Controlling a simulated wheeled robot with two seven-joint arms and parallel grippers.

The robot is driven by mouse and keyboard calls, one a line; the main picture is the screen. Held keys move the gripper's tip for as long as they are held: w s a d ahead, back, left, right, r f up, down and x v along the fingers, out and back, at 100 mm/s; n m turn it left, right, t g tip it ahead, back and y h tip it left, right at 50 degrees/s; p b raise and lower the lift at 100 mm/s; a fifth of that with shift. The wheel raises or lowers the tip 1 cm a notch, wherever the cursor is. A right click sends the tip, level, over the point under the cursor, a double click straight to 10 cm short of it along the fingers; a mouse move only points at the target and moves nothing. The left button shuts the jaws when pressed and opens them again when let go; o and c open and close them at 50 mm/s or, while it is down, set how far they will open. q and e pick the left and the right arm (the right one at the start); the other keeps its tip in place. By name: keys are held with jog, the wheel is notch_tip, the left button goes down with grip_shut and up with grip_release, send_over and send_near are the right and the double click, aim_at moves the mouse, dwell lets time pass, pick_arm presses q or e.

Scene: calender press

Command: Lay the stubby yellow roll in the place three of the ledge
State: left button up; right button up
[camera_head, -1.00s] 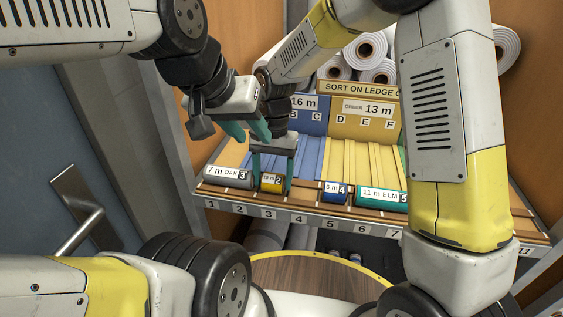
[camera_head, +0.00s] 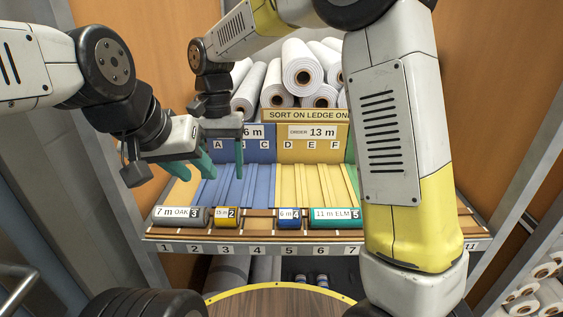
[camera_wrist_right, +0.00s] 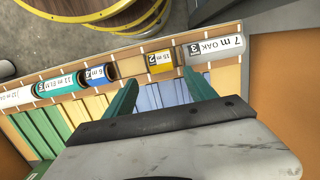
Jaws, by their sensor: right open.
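The stubby yellow roll (camera_head: 226,217), labelled 15 m and 2, lies on the ledge (camera_head: 257,249) above number 3, just right of the grey OAK roll (camera_head: 180,216). In the right wrist view the yellow roll (camera_wrist_right: 159,62) lies beyond and between the fingertips, with nothing held. My right gripper (camera_wrist_right: 160,86) is open and clear of the roll, up over the sloped board; in the head view it is partly hidden by my left gripper. My left gripper (camera_head: 165,170) is at the left with its fingers apart and empty.
A blue roll (camera_head: 289,217) and a teal ELM roll (camera_head: 335,217) lie farther right on the ledge. White rolls (camera_head: 304,68) are stacked behind the sort board. My right arm hides the ledge's right part. A round wooden top (camera_head: 290,303) stands in front.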

jog(key=s+d+r+t+y, duration=0.15)
jog(key=d+r, duration=0.25)
jog(key=d, duration=0.4)
jog(key=s+d+r+t+y, duration=0.1)
jog(key=s+d+r+t, duration=0.2)
jog(key=d, duration=0.6)
jog(key=s+d+n+t, duration=0.1)
jog(key=s+d+t, duration=0.2)
jog(key=s+d, duration=0.5)
jog(key=shift+d+r, duration=0.35)
jog(key=shift+d, duration=0.55)
